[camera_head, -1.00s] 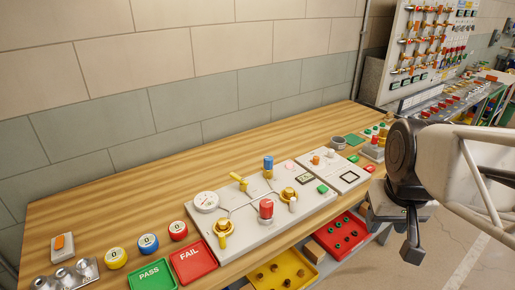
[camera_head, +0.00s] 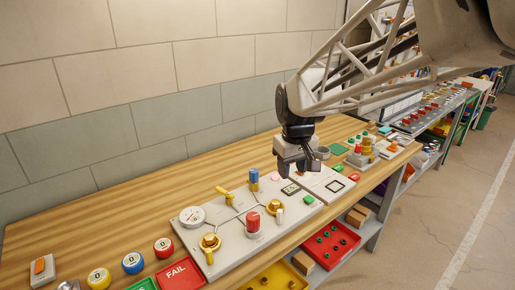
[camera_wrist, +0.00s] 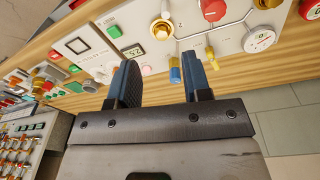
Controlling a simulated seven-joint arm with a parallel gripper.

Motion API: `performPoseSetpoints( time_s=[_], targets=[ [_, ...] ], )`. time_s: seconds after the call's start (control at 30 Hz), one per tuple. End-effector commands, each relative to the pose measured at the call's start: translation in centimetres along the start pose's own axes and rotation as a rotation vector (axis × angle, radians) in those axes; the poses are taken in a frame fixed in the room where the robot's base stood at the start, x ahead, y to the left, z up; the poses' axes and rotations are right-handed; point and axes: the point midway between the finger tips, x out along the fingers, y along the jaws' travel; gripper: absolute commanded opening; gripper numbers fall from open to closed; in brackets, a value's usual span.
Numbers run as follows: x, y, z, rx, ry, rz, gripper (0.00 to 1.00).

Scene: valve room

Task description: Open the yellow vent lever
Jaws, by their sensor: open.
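The yellow lever (camera_head: 225,194) stands at the back edge of the white valve panel (camera_head: 232,251), between the round gauge (camera_head: 192,216) and the blue-topped knob (camera_head: 254,177). In the wrist view the yellow lever (camera_wrist: 211,58) is right of the fingers, beside the blue knob (camera_wrist: 175,75). My gripper (camera_head: 299,168) is open and empty, pointing down above the right part of the panel.
A red knob (camera_head: 253,222) and brass valves (camera_head: 210,241) stand on the panel near the lever. A small display (camera_head: 290,189) and a green button (camera_head: 309,199) lie right of them. The wooden bench (camera_head: 120,229) is bare behind the panel.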

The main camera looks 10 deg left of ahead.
Motion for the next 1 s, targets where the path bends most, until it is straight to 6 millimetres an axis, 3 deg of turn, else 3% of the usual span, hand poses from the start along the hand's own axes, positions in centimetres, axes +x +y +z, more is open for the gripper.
performPoseSetpoints(
  time_s=[0.1,0.6,0.8,1.0],
  targets=[
    [1.1,-1.1,-3.1,-0.054,-0.012,-0.007,0.45],
    [6.8,-7.0,-14.8,-0.280,-0.056,-0.033,0.45],
    [9.6,-10.1,-18.9,-0.367,-0.074,-0.043,0.45],
    [11.8,-12.5,-21.7,-0.430,-0.085,-0.049,0.45]
  ],
)
